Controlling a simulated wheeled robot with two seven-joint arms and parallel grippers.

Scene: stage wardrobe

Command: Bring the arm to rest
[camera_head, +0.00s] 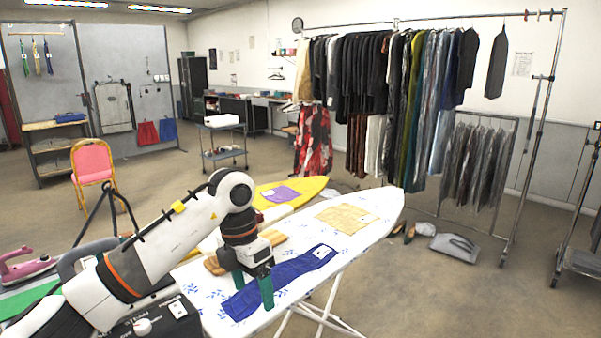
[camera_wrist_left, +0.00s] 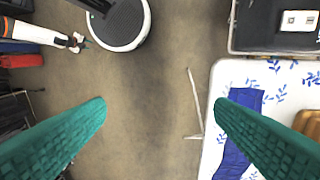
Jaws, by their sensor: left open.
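My left arm (camera_head: 175,235) comes in from the lower left and bends down at the elbow. My left gripper (camera_head: 252,286) is open and empty, fingers down, in front of the blue garment on the ironing board (camera_head: 377,229). In the left wrist view its teal fingers (camera_wrist_left: 160,102) are wide apart, with bare floor between them and the board's edge by the right finger. The blue garment (camera_head: 308,268) lies flat and is partly hidden by the gripper. What looks like my right arm's end (camera_wrist_left: 78,42) shows small at the upper left, its fingers unclear.
A tan cloth (camera_head: 347,217) and a wooden piece (camera_head: 215,265) lie on the board. A dark steam unit (camera_head: 165,318) stands beside my left arm. A yellow board (camera_head: 290,188) and a pink chair (camera_head: 92,163) are behind. The floor at right is mostly free.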

